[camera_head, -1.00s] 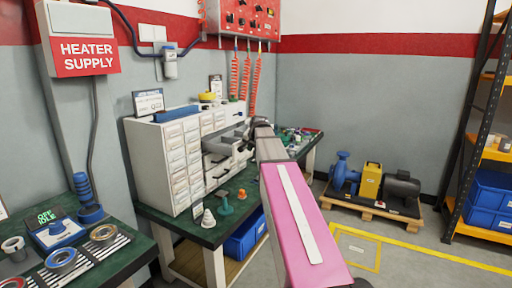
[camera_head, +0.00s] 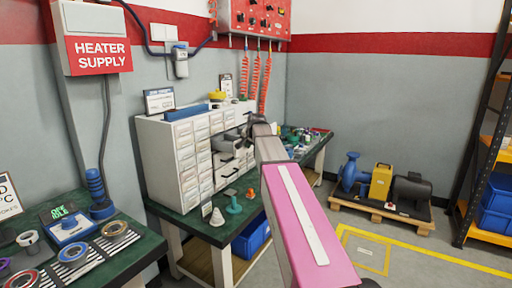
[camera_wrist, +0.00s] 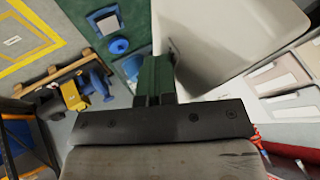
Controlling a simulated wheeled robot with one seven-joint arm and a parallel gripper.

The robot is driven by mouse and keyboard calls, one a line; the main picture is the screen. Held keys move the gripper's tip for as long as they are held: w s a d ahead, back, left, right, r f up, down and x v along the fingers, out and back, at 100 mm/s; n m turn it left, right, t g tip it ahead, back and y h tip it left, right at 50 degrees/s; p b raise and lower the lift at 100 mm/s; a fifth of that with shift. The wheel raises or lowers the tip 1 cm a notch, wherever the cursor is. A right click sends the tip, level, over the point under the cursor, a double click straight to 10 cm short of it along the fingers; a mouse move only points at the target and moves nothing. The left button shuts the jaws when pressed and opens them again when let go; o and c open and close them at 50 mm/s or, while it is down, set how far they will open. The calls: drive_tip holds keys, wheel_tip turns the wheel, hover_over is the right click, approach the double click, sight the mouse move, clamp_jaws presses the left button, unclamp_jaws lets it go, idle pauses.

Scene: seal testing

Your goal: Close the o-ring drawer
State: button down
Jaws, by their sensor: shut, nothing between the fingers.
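The white drawer cabinet (camera_head: 165,160) stands on the green bench, with rows of labelled drawers. A grey drawer (camera_head: 226,144) sticks out of its front on the right side. I cannot read which drawer it is. My gripper (camera_head: 246,130) is at the outer end of this drawer, and my arm hides part of it. In the wrist view, my fingers (camera_wrist: 155,78) are shut and empty, beside a large pale grey surface (camera_wrist: 215,40) that looks like the drawer. Whether they touch it I cannot tell. Closed drawer fronts (camera_wrist: 285,75) show at the right.
Small cones and fittings (camera_head: 234,204) stand on the bench before the cabinet. A blue bin (camera_head: 250,238) sits below. The o-ring table (camera_head: 120,262) is at lower left. A pallet with pumps (camera_head: 385,208) is on the floor at right.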

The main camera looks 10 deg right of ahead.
drive_tip(key=w+a, duration=1)
drive_tip(key=shift+w, duration=0.1)
drive_tip(key=shift+w+a, duration=0.1)
drive_tip(key=shift+a, duration=0.05)
drive_tip(key=s+d, duration=0.1)
drive_tip(key=s, duration=0.1)
drive_tip(key=s+d, duration=0.1)
drive_tip(key=d, duration=0.1)
drive_tip(key=shift+s+d, duration=0.15)
drive_tip(key=shift+s, duration=0.2)
drive_tip(key=a+v, duration=0.1)
drive_tip(key=v, duration=0.9)
drive_tip(key=s+d+f+n+g, duration=0.1)
drive_tip(key=s+f+n+g, duration=0.2)
drive_tip(key=s+f, duration=1.5)
drive_tip(key=s+d+f+n+g, duration=0.1)
drive_tip(key=s+f+n+g, duration=0.3)
drive_tip(key=s+f, duration=1.4)
wheel_tip(320, 180, down, 5)
drive_tip(key=shift+r+n+h, duration=0.15)
drive_tip(key=shift+n+h, duration=0.25)
drive_tip(key=shift+s+d, duration=0.1)
drive_tip(key=shift+s, duration=0.05)
